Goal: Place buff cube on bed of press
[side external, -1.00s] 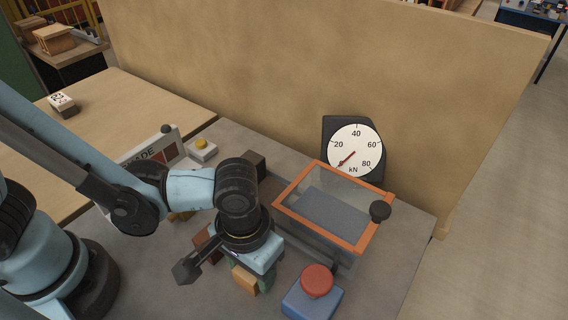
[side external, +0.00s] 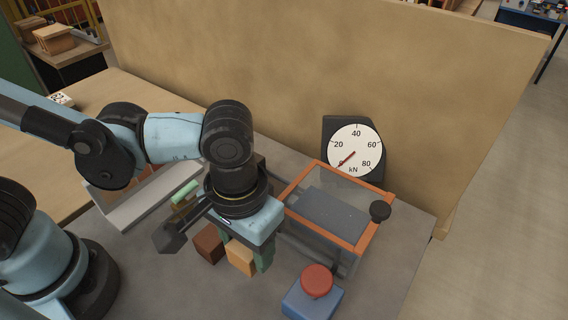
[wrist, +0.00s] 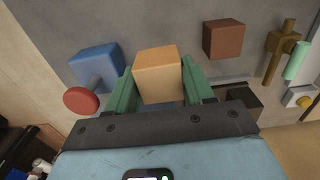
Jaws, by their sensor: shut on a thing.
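The buff cube (side external: 241,257) is between the green fingers of my gripper (side external: 250,254). The wrist view shows the cube (wrist: 158,74) with a finger of my gripper (wrist: 157,88) against each side. The cube appears raised off the grey bench. The press (side external: 333,236) stands to the right of my gripper. It is a clear-walled box with an orange frame and a black knob (side external: 380,211). Its dark grey bed (side external: 327,213) shows inside. I cannot tell whether the clear guard is open.
A brown cube (side external: 208,243) sits left of the buff cube. A red button (side external: 317,280) on a blue box (side external: 312,302) stands in front of the press. A dial gauge (side external: 354,149) is behind it. A pale tray-like piece (side external: 140,205) lies left, near a green-ended tool (side external: 184,193).

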